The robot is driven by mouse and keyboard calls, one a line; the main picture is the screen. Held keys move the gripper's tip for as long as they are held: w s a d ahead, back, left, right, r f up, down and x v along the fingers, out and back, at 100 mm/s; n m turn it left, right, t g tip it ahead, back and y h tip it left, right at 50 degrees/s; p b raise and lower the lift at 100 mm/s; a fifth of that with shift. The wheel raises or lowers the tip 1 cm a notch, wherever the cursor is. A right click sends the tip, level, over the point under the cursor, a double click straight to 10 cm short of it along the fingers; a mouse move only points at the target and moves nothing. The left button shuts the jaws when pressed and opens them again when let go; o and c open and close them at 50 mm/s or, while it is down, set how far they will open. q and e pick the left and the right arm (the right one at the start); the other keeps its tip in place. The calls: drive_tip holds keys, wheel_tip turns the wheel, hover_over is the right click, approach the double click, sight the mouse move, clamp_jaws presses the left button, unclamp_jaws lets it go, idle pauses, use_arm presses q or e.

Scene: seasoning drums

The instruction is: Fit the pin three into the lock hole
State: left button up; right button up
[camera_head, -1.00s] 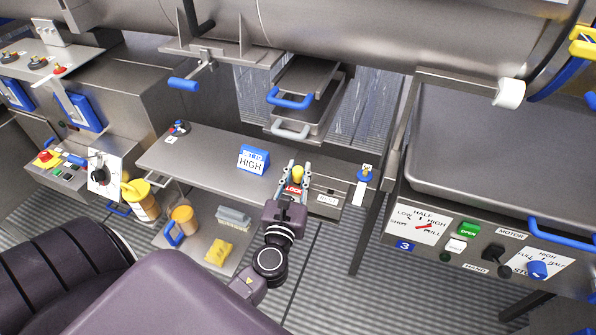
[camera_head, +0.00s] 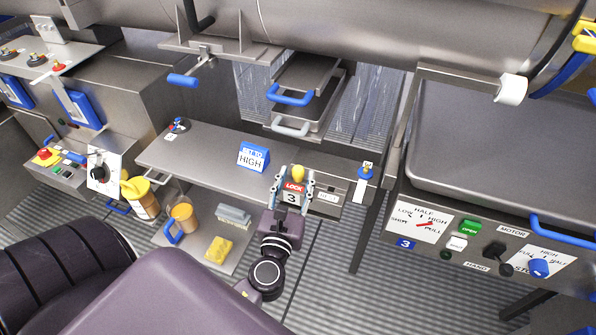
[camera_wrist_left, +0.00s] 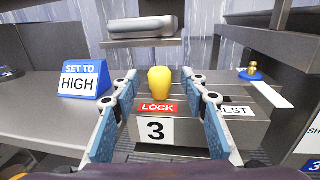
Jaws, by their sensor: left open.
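The yellow knob of a pin (camera_head: 298,173) stands upright at the red LOCK label, above a white plate marked 3 (camera_head: 291,198). In the left wrist view the yellow knob (camera_wrist_left: 159,80) is central, with the LOCK label (camera_wrist_left: 158,107) and the 3 plate (camera_wrist_left: 155,130) below it. The shaft and the lock hole are hidden. My left gripper (camera_head: 294,187) is open, with one finger on each side of the knob and plate. In the wrist view its blue-padded fingers (camera_wrist_left: 160,115) show gaps to the knob. My right gripper is not in view.
A blue-based brass fitting (camera_head: 366,172) stands right of the lock, near the TEST label (camera_wrist_left: 236,111). A blue SET TO HIGH sign (camera_head: 253,157) is on the shelf (camera_head: 205,155) to the left. A tray with a blue handle (camera_head: 290,97) hangs behind. A yellow sponge (camera_head: 219,250) lies below.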

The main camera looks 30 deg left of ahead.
use_arm(q)
drive_tip(key=v, duration=0.9)
drive_tip(key=s+d+f+n+g+h, duration=0.1)
drive_tip(key=s+f+n+g, duration=0.2)
drive_tip(key=f, duration=0.8)
drive_tip(key=s+f+n+g+h, duration=0.2)
drive_tip(key=s+f+n, duration=0.15)
drive_tip(key=f, duration=0.75)
drive_tip(key=s+d+f+n+g+h, duration=0.1)
drive_tip(key=s+f+n+g, duration=0.2)
drive_tip(key=f, duration=0.8)
drive_tip(key=s+d+f+n+g+h, duration=0.2)
drive_tip(key=s+f+n+g, duration=0.5)
drive_tip(key=s+f+n, duration=1.2)
drive_tip(key=s+f, duration=0.1)
drive_tip(key=s, duration=0.3)
drive_tip(key=shift+d+f+n+g+h, duration=0.2)
drive_tip(key=shift+f+n+g+h, duration=0.1)
drive_tip(key=shift+n+h, duration=0.1)
drive_tip(key=shift+s, duration=0.15)
